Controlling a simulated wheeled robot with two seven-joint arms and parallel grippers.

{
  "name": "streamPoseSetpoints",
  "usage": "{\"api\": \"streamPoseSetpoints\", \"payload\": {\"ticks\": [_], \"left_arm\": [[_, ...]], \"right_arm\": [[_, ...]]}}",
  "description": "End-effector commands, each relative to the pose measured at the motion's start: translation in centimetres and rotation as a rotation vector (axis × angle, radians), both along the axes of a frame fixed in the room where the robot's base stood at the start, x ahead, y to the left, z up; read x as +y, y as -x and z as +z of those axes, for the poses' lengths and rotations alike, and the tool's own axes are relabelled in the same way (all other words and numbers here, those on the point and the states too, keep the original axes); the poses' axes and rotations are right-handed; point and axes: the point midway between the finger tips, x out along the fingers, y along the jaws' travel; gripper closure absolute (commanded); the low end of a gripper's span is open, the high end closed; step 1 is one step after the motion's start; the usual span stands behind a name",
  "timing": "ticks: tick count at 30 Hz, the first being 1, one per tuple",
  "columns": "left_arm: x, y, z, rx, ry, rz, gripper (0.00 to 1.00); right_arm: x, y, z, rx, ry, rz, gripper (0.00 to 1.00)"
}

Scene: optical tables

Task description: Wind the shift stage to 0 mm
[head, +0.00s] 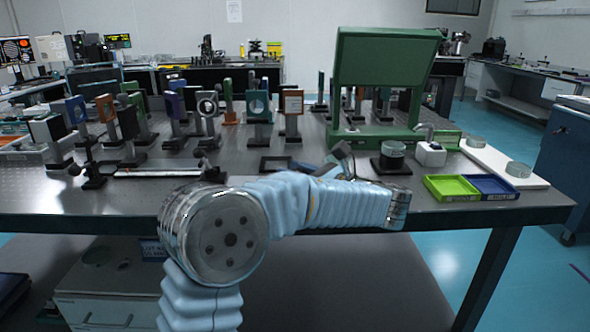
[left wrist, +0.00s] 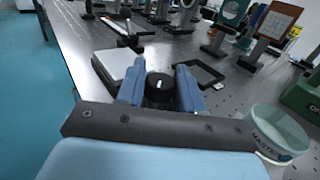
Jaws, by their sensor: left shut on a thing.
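In the left wrist view my left gripper (left wrist: 159,84) has its two blue fingers on either side of a round black knob (left wrist: 159,93) with a white mark on top. It is shut on this knob. A pale grey flat-topped block (left wrist: 112,63), which may be the shift stage, lies just beyond the knob to the left. In the head view my left gripper (head: 339,158) shows partly behind my own forearm, low over the table. The knob and block are hidden there. I can read no scale or millimetre value. My right gripper is not in view.
A black square frame (head: 275,165) lies flat beyond the gripper. A glass jar on a black base (head: 391,163) stands right of it, near a green housing (head: 385,58). Green (head: 451,195) and blue (head: 489,192) trays lie at the right edge. Several post-mounted optics stand behind.

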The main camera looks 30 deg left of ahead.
Motion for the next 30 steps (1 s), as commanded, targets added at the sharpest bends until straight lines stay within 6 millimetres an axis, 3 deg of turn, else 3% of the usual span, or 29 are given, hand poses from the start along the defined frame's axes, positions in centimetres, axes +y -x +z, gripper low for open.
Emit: {"api": "streamPoseSetpoints", "payload": {"ticks": [18, 19, 21, 22, 30], "left_arm": [[0.04, -0.04, 0.19, -0.005, -0.001, 0.037, 0.94], [0.04, -0.04, 0.20, -0.005, -0.002, 0.037, 0.59], [0.04, -0.03, 0.18, -0.005, -0.001, 0.037, 0.49], [0.04, -0.03, 0.17, -0.005, -0.001, 0.038, 0.45], [-0.03, -0.02, 0.08, -0.003, -0.001, 0.038, 0.45]], "right_arm": [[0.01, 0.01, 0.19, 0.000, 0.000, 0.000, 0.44], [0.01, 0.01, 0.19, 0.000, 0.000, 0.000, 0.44], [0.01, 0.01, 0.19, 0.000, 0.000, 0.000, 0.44], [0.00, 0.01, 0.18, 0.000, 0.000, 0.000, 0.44], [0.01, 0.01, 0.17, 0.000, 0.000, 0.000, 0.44]]}}
